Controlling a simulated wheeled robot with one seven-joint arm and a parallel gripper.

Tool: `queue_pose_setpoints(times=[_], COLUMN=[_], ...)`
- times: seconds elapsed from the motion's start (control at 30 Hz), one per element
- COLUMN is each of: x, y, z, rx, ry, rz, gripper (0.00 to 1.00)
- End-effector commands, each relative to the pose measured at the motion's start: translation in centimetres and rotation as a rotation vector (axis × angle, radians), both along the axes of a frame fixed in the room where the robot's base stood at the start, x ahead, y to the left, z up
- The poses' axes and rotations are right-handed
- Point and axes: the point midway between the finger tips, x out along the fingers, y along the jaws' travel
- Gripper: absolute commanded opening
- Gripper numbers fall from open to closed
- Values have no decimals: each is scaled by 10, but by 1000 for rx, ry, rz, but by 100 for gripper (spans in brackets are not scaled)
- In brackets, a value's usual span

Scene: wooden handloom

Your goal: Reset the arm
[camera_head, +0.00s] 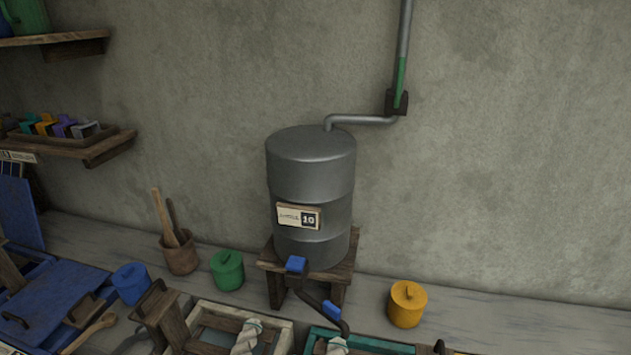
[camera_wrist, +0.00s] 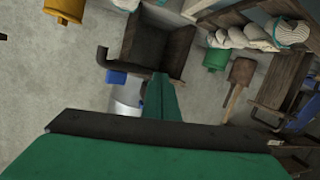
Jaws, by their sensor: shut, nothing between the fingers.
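My gripper (camera_wrist: 163,98) shows in the wrist view as narrow green fingers pointing up the picture from a dark crossbar, with my green housing below. The fingers look shut, with nothing held. Behind their tips is a dark brown wooden piece, and I cannot tell its distance from them. In the head view I make out no sure part of my gripper.
A grey metal barrel (camera_head: 310,180) with a label stands on a wooden stool (camera_head: 342,270), and a pipe (camera_head: 360,119) runs from its top. A yellow pot (camera_head: 408,304), a green pot (camera_head: 228,271) and a blue pot (camera_head: 131,284) stand nearby. Shelves (camera_head: 62,148) are left.

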Motion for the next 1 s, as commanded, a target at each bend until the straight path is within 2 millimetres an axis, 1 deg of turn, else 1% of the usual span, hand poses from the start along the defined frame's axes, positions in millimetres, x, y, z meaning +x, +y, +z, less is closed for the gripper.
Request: queue_pose_setpoints(times=[0.03, 0.2, 0.37, 0.5, 0.67, 0.8, 0.9, 1.0], x=[-13, -53, -95, -133, -178, -218, -243, -261], y=[-4, -10, -18, -24, -32, -40, -46, -50], z=[-13, -41, -61, -72, -78, -76, -73, -68], rx=[-2, 11, 33, 56, 86, 112, 126, 139], ry=[11, 18, 21, 21, 17, 10, 5, -3], rz=[8, 42, 61, 67, 59, 40, 22, 6], gripper=[0, 0, 0, 0, 0, 0, 0, 0])
